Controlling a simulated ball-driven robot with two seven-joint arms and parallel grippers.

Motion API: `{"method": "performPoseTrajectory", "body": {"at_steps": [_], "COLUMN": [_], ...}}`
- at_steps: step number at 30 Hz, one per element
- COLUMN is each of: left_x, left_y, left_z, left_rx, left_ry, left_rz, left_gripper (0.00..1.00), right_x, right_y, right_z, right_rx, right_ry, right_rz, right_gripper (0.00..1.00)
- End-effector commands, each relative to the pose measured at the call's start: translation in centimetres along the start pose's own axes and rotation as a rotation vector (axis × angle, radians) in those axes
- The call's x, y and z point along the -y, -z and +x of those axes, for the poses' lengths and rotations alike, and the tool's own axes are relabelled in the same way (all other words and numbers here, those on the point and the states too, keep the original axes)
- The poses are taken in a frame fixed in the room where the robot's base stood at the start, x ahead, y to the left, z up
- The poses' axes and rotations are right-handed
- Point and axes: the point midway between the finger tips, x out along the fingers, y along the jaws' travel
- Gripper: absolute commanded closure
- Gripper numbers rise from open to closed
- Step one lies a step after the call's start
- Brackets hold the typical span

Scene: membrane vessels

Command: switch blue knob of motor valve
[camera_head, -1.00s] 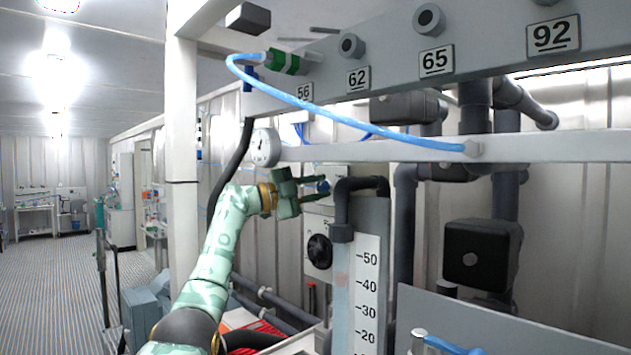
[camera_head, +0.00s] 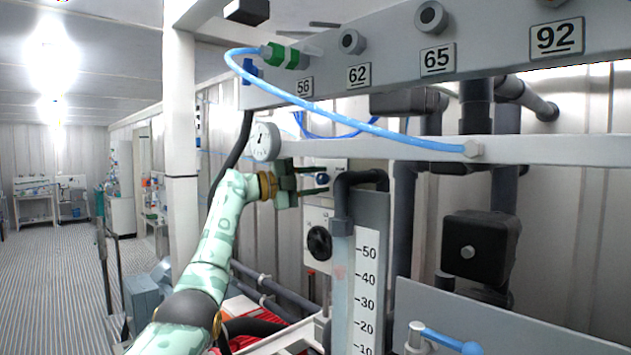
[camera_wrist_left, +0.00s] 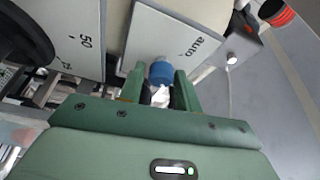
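The blue knob (camera_wrist_left: 161,72) sits on a grey-white panel marked "auto" (camera_wrist_left: 170,40) in the left wrist view. It also shows small in the head view (camera_head: 323,178), beside the left gripper's fingers. My left gripper (camera_wrist_left: 159,84) is open, its two green fingers apart, with the knob between or just past the fingertips. Contact cannot be told. In the head view the left gripper (camera_head: 322,180) points right at the valve housing, which it partly hides. My right gripper is not in view.
A grey pipe and a scaled column (camera_head: 365,290) stand just right of the gripper. A pressure gauge (camera_head: 263,141) and a white rail (camera_head: 400,149) are above. A blue hose (camera_head: 330,110) hangs in front.

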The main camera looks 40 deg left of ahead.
Motion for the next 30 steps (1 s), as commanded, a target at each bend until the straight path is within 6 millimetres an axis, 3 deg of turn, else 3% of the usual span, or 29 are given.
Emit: {"method": "performPoseTrajectory", "body": {"at_steps": [17,25,30], "left_x": [-0.3,-1.3,-0.8], "left_y": [0.0,-0.1,0.1], "left_z": [0.0,0.1,0.1], "left_rx": [0.000,0.000,0.002], "left_ry": [0.021,0.189,0.315], "left_rz": [-0.048,-0.458,-0.760], "left_gripper": [0.51,0.51,0.51], "right_x": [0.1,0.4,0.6], "right_y": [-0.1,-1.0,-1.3], "right_z": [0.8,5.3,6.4], "right_rx": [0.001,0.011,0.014], "right_ry": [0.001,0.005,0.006], "right_rz": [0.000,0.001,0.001], "right_gripper": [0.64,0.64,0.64]}}
